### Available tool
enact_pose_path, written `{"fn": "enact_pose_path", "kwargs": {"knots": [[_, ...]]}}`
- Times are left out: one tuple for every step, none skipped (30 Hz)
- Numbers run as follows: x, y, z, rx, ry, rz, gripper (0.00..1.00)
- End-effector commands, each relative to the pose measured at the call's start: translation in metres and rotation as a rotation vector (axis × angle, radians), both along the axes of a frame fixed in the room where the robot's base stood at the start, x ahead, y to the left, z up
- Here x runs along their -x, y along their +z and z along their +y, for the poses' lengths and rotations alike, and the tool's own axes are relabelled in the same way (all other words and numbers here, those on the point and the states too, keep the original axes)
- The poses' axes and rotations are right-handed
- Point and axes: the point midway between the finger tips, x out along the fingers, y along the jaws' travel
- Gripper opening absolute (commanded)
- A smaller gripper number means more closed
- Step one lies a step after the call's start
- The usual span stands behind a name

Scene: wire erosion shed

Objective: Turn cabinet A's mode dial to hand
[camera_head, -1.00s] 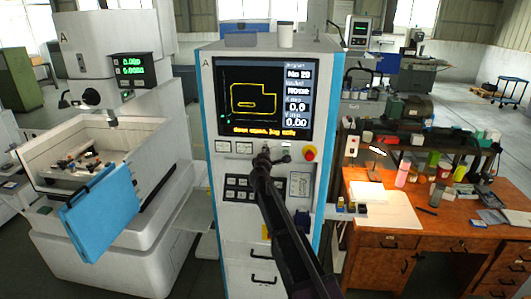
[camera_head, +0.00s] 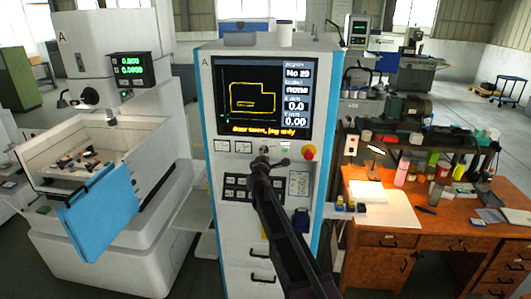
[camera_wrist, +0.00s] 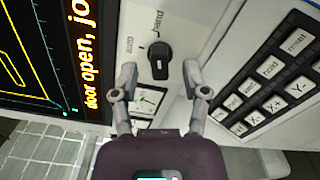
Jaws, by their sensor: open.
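Cabinet A (camera_head: 207,100), white with blue edges and an "A" at its top left, stands at the centre of the head view. Its black mode dial (camera_wrist: 159,60) shows in the wrist view on the pale panel. A "hand" label (camera_wrist: 158,20) lies above it, and another label, hard to read, lies to its upper left. My gripper (camera_head: 267,160) is at the panel below the screen and hides the dial in the head view. In the wrist view my gripper (camera_wrist: 159,75) is open, one finger on either side of the dial, with gaps visible. Contact is not visible.
The lit screen (camera_head: 262,97) reads "door open, jog only". A red stop button (camera_head: 309,154) sits right of my gripper, and a keypad (camera_wrist: 270,75) is beside the dial. An orange desk (camera_head: 385,260) stands right, the machine with a blue door (camera_head: 100,215) left.

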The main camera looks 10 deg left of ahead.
Motion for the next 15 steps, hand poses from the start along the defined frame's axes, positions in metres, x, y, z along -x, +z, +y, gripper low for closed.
{"fn": "enact_pose_path", "kwargs": {"knots": [[0.011, 0.000, 0.000, 0.000, 0.001, 0.000, 0.59], [0.016, 0.000, 0.000, 0.000, 0.001, 0.000, 0.59], [0.023, 0.000, 0.000, 0.000, 0.002, 0.000, 0.59], [0.028, 0.000, 0.000, 0.000, 0.002, 0.000, 0.59], [0.033, 0.000, 0.001, 0.000, 0.002, 0.000, 0.59], [0.040, 0.000, 0.001, 0.000, 0.002, 0.000, 0.59], [0.045, 0.000, 0.001, 0.000, 0.002, 0.000, 0.59], [0.049, 0.000, 0.001, 0.000, 0.002, 0.000, 0.59], [0.055, 0.000, 0.001, 0.000, 0.001, -0.001, 0.59], [0.060, 0.000, 0.001, 0.000, 0.001, -0.001, 0.59], [0.064, 0.000, 0.001, 0.000, 0.001, -0.001, 0.59], [0.069, 0.000, 0.002, 0.000, 0.002, 0.000, 0.59], [0.073, 0.000, 0.002, 0.000, 0.002, 0.000, 0.59], [0.076, 0.000, 0.003, 0.000, 0.002, 0.000, 0.59], [0.080, 0.000, 0.003, 0.000, 0.002, 0.000, 0.59]]}}
